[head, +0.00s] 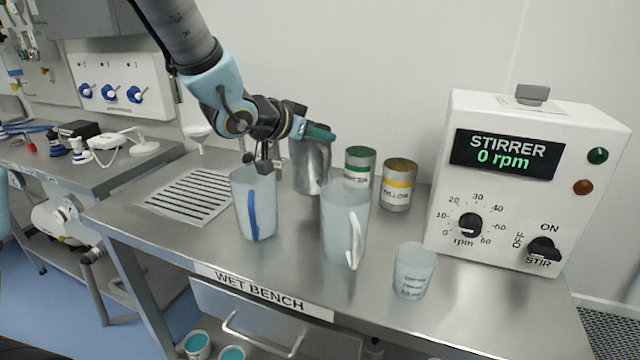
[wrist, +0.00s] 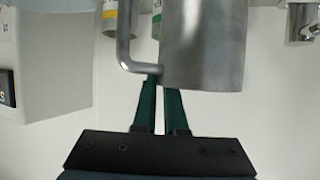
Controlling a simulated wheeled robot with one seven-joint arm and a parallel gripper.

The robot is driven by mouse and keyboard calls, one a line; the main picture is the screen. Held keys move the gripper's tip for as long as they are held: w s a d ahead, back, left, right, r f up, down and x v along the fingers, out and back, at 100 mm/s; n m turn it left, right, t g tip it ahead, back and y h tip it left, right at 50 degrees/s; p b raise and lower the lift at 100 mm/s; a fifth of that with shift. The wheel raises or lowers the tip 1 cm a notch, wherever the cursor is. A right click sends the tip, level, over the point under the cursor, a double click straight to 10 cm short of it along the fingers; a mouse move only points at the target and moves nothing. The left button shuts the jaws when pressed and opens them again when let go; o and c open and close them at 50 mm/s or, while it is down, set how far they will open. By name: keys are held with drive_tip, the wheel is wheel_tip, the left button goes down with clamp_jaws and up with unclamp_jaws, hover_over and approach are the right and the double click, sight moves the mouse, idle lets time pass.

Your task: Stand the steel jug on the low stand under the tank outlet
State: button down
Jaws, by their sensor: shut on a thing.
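The steel jug (head: 310,168) is upright at the back of the wet bench, partly behind my gripper. I cannot tell whether its base touches the bench. My gripper (head: 318,132) is at the jug's top, with green fingers close together. In the wrist view the jug's body (wrist: 205,45) and its bent handle (wrist: 124,40) fill the upper middle. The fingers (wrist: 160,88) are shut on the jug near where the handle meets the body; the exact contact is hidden. I cannot make out the low stand or the tank outlet.
A frosted beaker with a blue strip (head: 255,205), a frosted jug (head: 343,225) and a small cup (head: 412,270) stand in front. Green-banded (head: 360,165) and yellow-banded (head: 398,185) cans stand right, before the stirrer box (head: 520,190). A slotted drain (head: 188,196) lies clear at left.

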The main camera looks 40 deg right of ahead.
sight(318, 163)
drive_tip(key=shift+f, duration=3.3)
drive_tip(key=shift+f, duration=0.15)
drive_tip(key=c, duration=0.9)
unclamp_jaws()
drive_tip(key=shift+c, duration=0.2)
